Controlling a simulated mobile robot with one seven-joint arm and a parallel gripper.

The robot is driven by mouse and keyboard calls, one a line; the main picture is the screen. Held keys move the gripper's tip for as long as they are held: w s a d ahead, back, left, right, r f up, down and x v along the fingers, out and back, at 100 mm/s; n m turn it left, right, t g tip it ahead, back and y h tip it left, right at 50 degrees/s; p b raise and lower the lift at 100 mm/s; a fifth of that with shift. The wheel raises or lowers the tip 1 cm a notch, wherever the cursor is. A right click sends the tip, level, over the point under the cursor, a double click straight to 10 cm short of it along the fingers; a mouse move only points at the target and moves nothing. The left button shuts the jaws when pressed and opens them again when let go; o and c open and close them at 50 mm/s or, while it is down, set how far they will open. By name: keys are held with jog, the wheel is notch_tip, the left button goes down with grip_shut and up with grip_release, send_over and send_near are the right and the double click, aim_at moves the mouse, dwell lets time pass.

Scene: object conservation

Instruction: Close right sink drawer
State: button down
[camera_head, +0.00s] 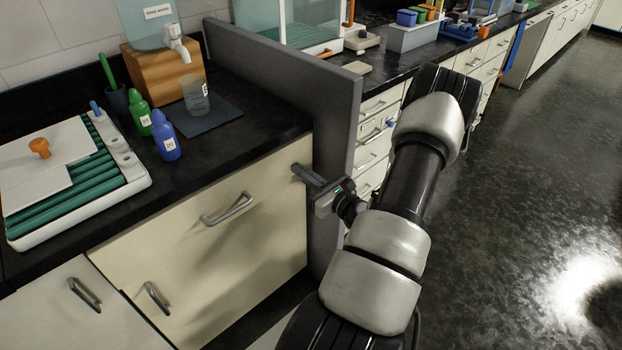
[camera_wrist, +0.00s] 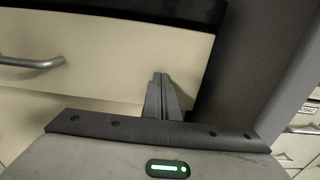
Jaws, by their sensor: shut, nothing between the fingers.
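The right sink drawer has a cream front (camera_head: 262,203) with a curved metal handle (camera_head: 228,207), below the black counter edge. Its front (camera_wrist: 110,60) and handle (camera_wrist: 30,62) also show in the wrist view. From these views I cannot tell whether it stands slightly out or flush. My gripper (camera_head: 297,168) is shut and empty. Its fingertips (camera_wrist: 160,76) point at the right end of the drawer front, well right of the handle. They look at or very near the surface; contact is not clear.
A grey upright divider panel (camera_head: 335,130) stands close to the right of the drawer and my gripper. A lower cabinet handle (camera_head: 157,297) is below left. Bottles (camera_head: 166,138) and a white tray (camera_head: 140,178) stand on the counter. The floor (camera_head: 520,200) at right is clear.

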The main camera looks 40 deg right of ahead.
jog(key=w, duration=0.3)
jog(key=shift+w+r, duration=0.15)
jog(key=shift+w, duration=0.15)
jog(key=shift+w+r, duration=0.1)
